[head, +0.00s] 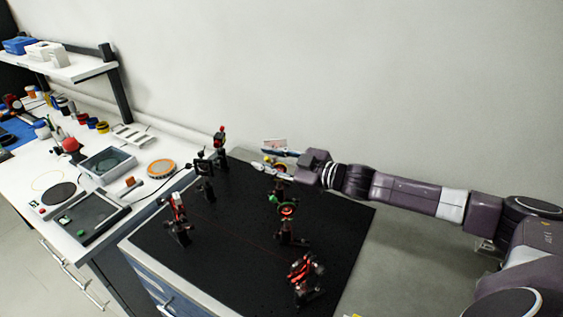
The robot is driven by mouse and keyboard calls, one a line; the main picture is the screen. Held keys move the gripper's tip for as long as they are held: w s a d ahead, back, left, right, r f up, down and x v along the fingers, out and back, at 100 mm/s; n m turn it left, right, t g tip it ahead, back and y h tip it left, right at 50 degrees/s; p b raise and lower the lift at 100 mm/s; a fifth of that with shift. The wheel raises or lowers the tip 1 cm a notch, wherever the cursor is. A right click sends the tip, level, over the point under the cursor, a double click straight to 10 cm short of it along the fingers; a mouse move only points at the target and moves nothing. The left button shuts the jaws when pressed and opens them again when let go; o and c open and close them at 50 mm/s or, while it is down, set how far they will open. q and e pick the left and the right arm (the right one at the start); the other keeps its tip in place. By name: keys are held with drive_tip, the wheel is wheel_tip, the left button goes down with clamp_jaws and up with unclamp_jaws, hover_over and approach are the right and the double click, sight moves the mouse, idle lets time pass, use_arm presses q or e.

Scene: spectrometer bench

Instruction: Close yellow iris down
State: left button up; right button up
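The yellow iris shows only as a small yellow patch (268,160) near the back of the black breadboard, largely hidden by my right gripper. My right gripper (262,158) reaches in from the right, with its two fingers visibly apart, one above and one below the yellow patch. I cannot tell whether a finger touches it. A mount with a green part and an orange-red ring (287,211) stands just in front of the gripper. My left gripper is not in view.
On the black breadboard (225,250) stand other mounts: a red-topped one (220,137), a dark one (204,176), a red-and-white one (179,219) and a dark red one (306,276). A white bench (140,200) with trays lies left. The wall is behind.

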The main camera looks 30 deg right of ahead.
drive_tip(key=v, duration=1.1)
drive_tip(key=shift+s+d, duration=0.15)
drive_tip(key=shift+s, duration=0.1)
idle(0.6)
drive_tip(key=shift+r, duration=0.15)
idle(0.3)
